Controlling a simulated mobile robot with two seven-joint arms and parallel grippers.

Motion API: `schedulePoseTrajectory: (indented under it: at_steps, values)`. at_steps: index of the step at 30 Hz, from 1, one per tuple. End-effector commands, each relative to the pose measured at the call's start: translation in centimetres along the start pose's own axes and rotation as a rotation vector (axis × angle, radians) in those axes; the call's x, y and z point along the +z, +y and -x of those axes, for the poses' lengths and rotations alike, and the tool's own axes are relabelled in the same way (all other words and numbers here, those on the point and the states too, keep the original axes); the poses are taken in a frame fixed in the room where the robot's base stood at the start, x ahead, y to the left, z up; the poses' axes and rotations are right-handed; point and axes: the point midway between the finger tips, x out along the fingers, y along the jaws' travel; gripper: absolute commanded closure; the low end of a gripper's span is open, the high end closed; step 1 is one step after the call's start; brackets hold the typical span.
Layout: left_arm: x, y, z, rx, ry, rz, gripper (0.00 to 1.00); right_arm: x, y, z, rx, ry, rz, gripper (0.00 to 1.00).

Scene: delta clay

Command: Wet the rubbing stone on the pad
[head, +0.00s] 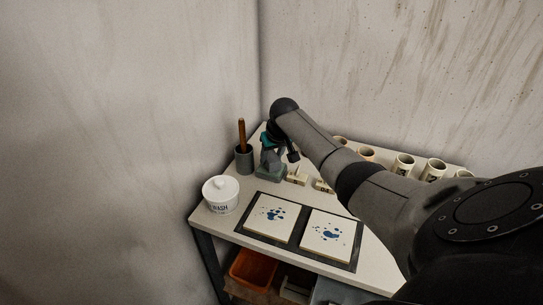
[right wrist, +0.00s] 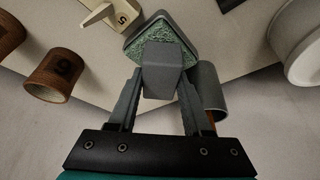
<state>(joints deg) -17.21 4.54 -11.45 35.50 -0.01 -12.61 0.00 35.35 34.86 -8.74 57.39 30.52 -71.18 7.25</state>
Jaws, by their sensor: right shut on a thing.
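My right gripper (head: 277,146) is at the back left of the table, over the wetting pad (head: 270,173). In the right wrist view its two fingers (right wrist: 161,88) are shut on a grey block, the rubbing stone (right wrist: 162,66). The pad shows behind the stone in that view as a green speckled surface (right wrist: 143,45) in a grey tray. The stone overlaps the pad there; I cannot tell whether they touch. My left gripper is not in view.
A grey cup (head: 244,160) with a wooden-handled tool is close left of the pad. Two blue-spotted tiles (head: 272,219) lie on a dark mat (head: 296,238). Several numbered cups (head: 403,164) line the back right.

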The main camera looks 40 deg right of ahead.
Motion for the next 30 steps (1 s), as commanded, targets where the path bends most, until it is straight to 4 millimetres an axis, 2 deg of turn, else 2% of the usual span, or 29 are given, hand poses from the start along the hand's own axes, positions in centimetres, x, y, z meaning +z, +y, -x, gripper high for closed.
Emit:
schedulePoseTrajectory:
  at_steps: [30]
  values:
    - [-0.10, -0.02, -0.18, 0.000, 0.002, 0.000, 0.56, 0.19, -0.01, -0.54, 0.000, 0.001, 0.000, 1.00]
